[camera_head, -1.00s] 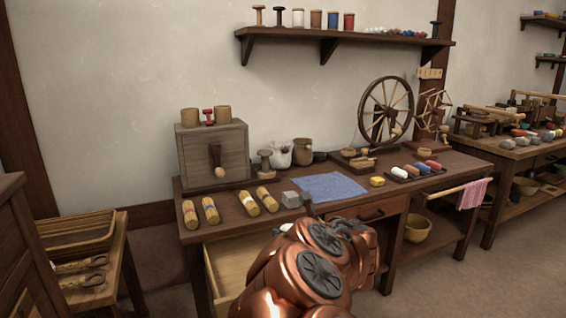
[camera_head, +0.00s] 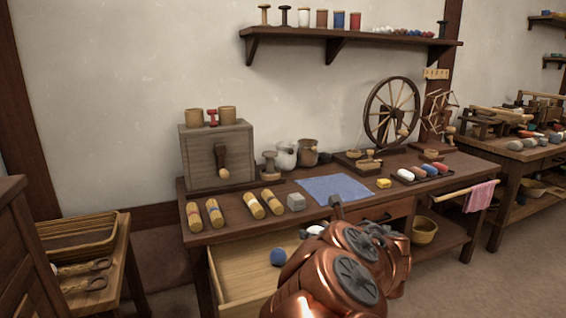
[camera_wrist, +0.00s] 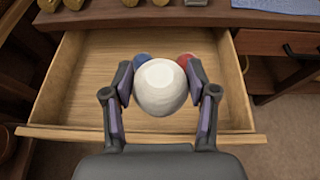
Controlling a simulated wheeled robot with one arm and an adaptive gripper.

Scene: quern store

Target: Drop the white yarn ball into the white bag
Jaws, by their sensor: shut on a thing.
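The white yarn ball (camera_wrist: 160,88) is between the two fingers of my gripper (camera_wrist: 161,92) in the wrist view. My gripper is shut on it, with a finger on each side, over the open drawer (camera_wrist: 72,90). In the head view my copper arm hides the ball and most of the gripper. The white bag (camera_head: 286,155) stands upright at the back of the table, right of the wooden cabinet. It is apart from my gripper, and its inside cannot be made out.
A blue ball (camera_head: 278,257) lies in the drawer; a red ball (camera_wrist: 185,60) shows there in the wrist view. Striped rolls (camera_head: 254,206), a grey block (camera_head: 296,202) and a blue cloth (camera_head: 333,188) lie along the table's front. A brown pot (camera_head: 307,152) stands beside the bag.

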